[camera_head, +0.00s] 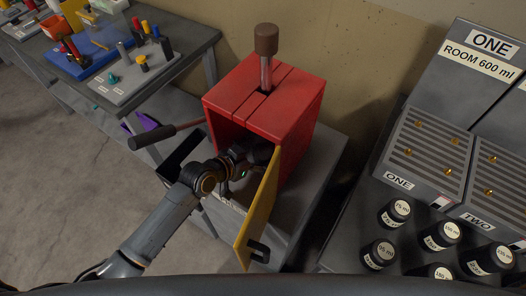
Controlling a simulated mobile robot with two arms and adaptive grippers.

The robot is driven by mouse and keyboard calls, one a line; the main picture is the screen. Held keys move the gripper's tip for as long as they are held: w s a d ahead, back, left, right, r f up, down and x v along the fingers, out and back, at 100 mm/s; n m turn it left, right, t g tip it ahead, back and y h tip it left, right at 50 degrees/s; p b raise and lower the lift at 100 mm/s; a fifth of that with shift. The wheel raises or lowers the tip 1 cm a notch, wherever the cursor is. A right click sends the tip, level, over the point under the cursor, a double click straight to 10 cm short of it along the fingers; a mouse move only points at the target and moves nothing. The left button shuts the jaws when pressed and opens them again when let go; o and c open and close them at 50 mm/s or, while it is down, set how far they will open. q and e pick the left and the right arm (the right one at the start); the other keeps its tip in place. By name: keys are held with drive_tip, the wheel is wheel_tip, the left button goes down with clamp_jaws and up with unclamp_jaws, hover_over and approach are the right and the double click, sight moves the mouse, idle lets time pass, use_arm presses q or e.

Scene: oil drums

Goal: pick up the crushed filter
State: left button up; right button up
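The red press box (277,108) stands on a grey cabinet with its yellow door (261,205) swung open toward me. My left arm comes in from the lower left, and my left gripper (246,160) reaches into the open front of the box. The wrist and the dark interior hide the fingertips, so I cannot tell whether they are open or shut. I cannot make out the crushed filter; the inside of the box is mostly dark and covered by the gripper and the door. My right gripper is not in view.
A brown-knobbed plunger (266,54) rises from the box top. A lever with a dark grip (152,137) sticks out left. Right, a bench holds several black labelled canisters (379,253) and a slotted grey unit (427,152). A tool table (187,42) stands at upper left.

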use_arm(q)
drive_tip(key=c, duration=1.3)
